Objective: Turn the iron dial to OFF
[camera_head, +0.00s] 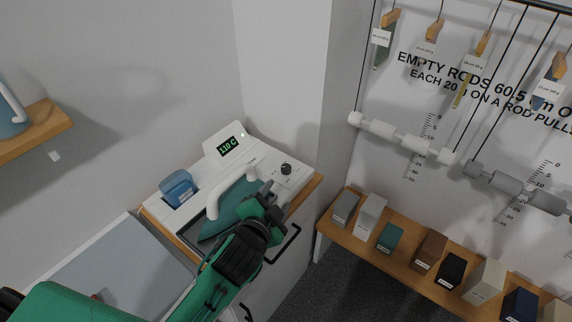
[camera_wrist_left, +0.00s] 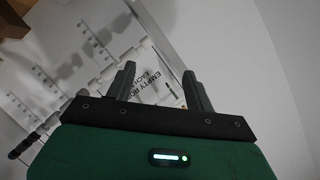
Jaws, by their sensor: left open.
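The iron dial (camera_head: 286,169) is a small dark knob on the white panel of the ironing station, right of a green-lit display (camera_head: 231,145) that reads 110 C. Markings near the knob are too small to read. A teal iron (camera_head: 226,207) with a white handle rests in front of the display. My left gripper (camera_head: 270,188) is just below and left of the dial, apart from it as far as I can tell. In the left wrist view the two fingers (camera_wrist_left: 160,88) are spread, with nothing between them. My right gripper is not in view.
A blue container (camera_head: 178,187) stands left of the iron. A grey ironing surface (camera_head: 125,275) lies further left. A wall corner (camera_head: 325,110) rises close behind the dial. At right, a wooden shelf (camera_head: 395,262) holds several blocks, with hanging rods above.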

